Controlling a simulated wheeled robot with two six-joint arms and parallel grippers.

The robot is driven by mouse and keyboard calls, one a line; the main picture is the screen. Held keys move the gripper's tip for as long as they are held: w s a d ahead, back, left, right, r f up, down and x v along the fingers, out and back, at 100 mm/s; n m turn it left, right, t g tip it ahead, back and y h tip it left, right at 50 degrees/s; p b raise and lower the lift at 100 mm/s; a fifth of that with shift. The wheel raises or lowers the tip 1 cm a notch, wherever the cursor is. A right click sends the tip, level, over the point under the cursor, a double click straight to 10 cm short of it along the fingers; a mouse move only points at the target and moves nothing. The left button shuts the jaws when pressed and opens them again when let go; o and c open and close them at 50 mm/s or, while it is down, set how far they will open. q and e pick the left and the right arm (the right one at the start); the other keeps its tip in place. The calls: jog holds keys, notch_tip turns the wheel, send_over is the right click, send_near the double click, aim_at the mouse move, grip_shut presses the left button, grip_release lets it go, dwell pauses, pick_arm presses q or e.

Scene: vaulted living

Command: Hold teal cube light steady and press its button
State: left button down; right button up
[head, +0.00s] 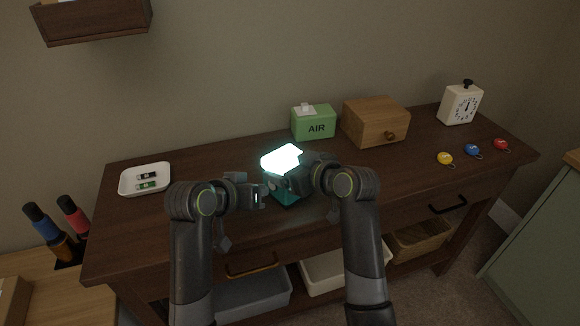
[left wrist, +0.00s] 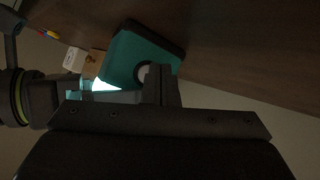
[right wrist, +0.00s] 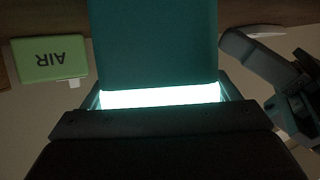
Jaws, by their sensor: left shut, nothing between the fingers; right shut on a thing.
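The teal cube light (head: 290,199) stands on the dark wooden table, its top panel (head: 282,158) glowing white. My right gripper (head: 285,182) is shut on the cube from the right side. In the right wrist view the cube (right wrist: 155,45) fills the space between the fingers, with the glowing panel (right wrist: 160,97) nearest. My left gripper (head: 262,196) is shut and empty, just left of the cube. In the left wrist view its fingertips (left wrist: 160,84) overlap a pale round button (left wrist: 143,72) on the cube's side; whether they touch it I cannot tell.
Behind stand a green AIR box (head: 314,124) and a wooden drawer box (head: 375,122). A white tray (head: 127,188) with small items is at left. A clock (head: 460,105) and colored key tags (head: 472,151) are at right. The table's front right is clear.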

pick_arm(q)
jog(key=shift+s+a, duration=0.2)
jog(key=shift+s+a, duration=1)
jog(key=shift+a, duration=0.15)
jog(key=shift+s+a, duration=0.95)
jog(key=shift+a, duration=0.2)
pick_arm(e)
jog(key=o, duration=1)
jog(key=shift+c, duration=0.2)
